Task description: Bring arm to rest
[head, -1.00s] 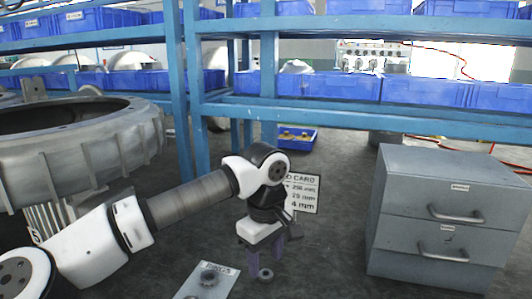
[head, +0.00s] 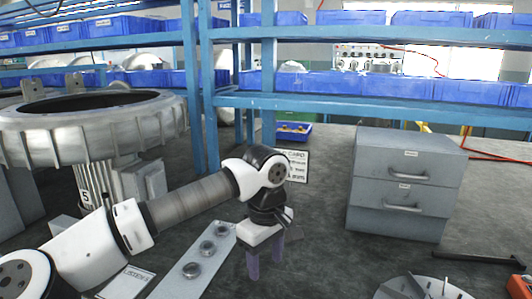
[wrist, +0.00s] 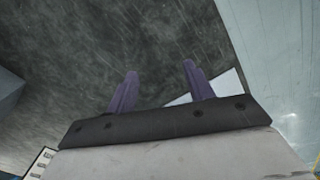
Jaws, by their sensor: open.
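My gripper (head: 265,262) hangs pointing down near the middle of the head view, above the dark bench surface. Its two purple fingers are apart with nothing between them. In the wrist view the open fingers (wrist: 160,90) also show empty, with dark grey surface beyond. My arm stretches in from the lower left of the head view, bent at the wrist.
A pale strip (head: 190,270) with round metal rings lies left of my gripper. A printed card (head: 294,165) stands behind it. A grey drawer cabinet (head: 398,220) stands right, a finned housing (head: 90,130) left, a bladed disc (head: 425,288) front right. Blue shelving (head: 360,101) runs behind.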

